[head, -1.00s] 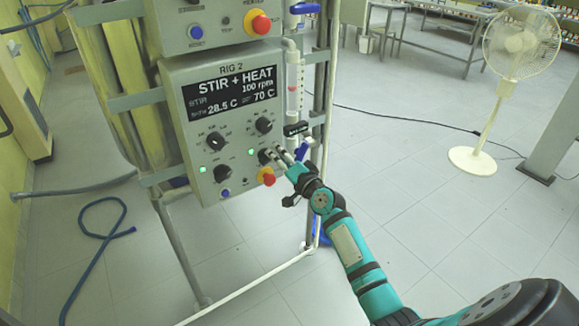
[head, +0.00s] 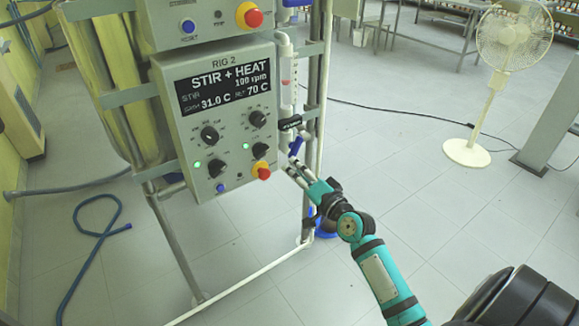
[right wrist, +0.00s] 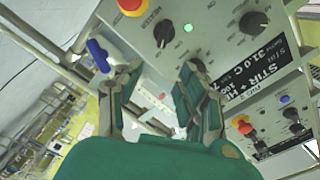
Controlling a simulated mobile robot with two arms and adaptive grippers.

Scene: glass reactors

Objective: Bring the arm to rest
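My right gripper (head: 297,172) is beside the lower right edge of the RIG 2 control box (head: 225,130), close to the red and yellow emergency knob (head: 261,169). In the right wrist view the right gripper (right wrist: 160,88) has its two fingers spread apart with nothing between them. The box's display (head: 222,86) reads STIR + HEAT, 100 rpm, 31.0 C and 70 C. Two green lamps are lit, and a black knob (right wrist: 163,33) shows just beyond the fingers in the right wrist view. My left gripper is not in view.
A metal frame with white pipes (head: 285,75) and a blue-handled valve (head: 296,146) stands beside the box, near my right gripper. A blue hose (head: 91,258) lies on the floor at the left. A white fan (head: 495,70) stands at the right. The middle floor is clear.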

